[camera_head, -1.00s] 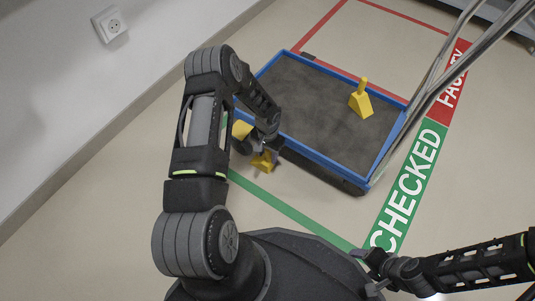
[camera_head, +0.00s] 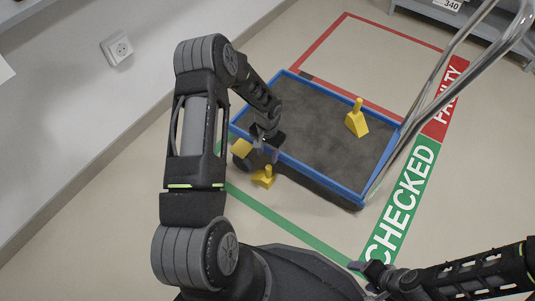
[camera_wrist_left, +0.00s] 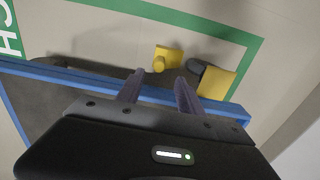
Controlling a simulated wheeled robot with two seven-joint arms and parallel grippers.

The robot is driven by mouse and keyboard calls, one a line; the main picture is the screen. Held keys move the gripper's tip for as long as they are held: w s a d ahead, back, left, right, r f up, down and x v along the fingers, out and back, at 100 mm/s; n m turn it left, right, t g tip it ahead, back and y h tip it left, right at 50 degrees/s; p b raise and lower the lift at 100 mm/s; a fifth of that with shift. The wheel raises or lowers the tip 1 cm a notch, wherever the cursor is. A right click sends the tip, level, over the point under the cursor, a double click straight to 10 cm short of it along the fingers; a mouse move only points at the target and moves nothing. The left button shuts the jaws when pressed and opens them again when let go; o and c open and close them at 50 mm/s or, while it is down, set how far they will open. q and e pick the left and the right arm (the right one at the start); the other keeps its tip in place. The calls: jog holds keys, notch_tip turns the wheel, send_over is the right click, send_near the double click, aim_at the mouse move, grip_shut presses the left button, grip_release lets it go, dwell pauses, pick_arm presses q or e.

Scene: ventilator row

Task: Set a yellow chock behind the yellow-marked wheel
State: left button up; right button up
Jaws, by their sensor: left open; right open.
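A yellow chock (camera_head: 263,178) with a knob handle stands on the floor close to the yellow-marked wheel (camera_head: 241,163), at the trolley's near left corner. In the left wrist view the chock (camera_wrist_left: 168,56) sits beside the dark wheel (camera_wrist_left: 196,72) and its yellow marker (camera_wrist_left: 217,84); a narrow gap seems to show, but contact is hard to tell. My left gripper (camera_head: 265,148) is open and empty above the trolley's edge, apart from the chock; its fingers (camera_wrist_left: 158,92) also show in the wrist view. My right gripper (camera_head: 366,278) is open and empty at lower right.
A second yellow chock (camera_head: 356,122) stands on the grey deck of the blue-rimmed trolley (camera_head: 318,184). The trolley's metal handle (camera_head: 432,92) rises at right. Green and red floor lines mark bays, with a CHECKED label (camera_head: 401,205). A wall stands at left.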

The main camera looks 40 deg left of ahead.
dwell(0.6)
pick_arm(q)
jog(key=s+d+f+h, duration=0.2)
jog(key=s+d, duration=0.1)
jog(key=d, duration=0.8)
jog(key=s+d+r+n+t+h, duration=0.1)
jog(key=s+d+r+n, duration=0.1)
jog(key=s+d, duration=1.3)
jog(key=shift+s+d+h, duration=0.15)
jog(key=shift+d+h, duration=0.25)
jog(key=shift+d, duration=0.55)
